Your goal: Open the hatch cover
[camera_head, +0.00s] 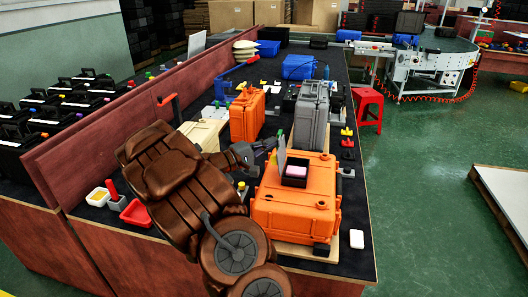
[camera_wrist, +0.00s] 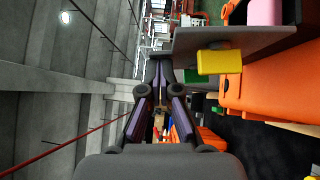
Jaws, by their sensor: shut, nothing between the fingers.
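A small black box (camera_head: 294,181) sits on top of the large orange case (camera_head: 320,195), with something pink showing inside it. A thin grey panel (camera_head: 282,152), which looks like the hatch cover, stands upright at the box's left edge; the pink inside is uncovered. In the wrist view the same grey panel (camera_wrist: 240,40) carries a yellow block (camera_wrist: 220,62) near its free end. My gripper (camera_head: 268,146) is left of the panel, near its height, shut and empty. In the wrist view its fingertips (camera_wrist: 158,65) are beside the panel's free end; whether they touch it is unclear.
A grey case (camera_head: 312,110) and another orange case (camera_head: 245,117) stand behind on the dark bench. A red tray (camera_head: 136,212) and a white-yellow tray (camera_head: 98,196) lie at left. A red stool (camera_head: 367,105) stands on the floor beyond the bench's right edge.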

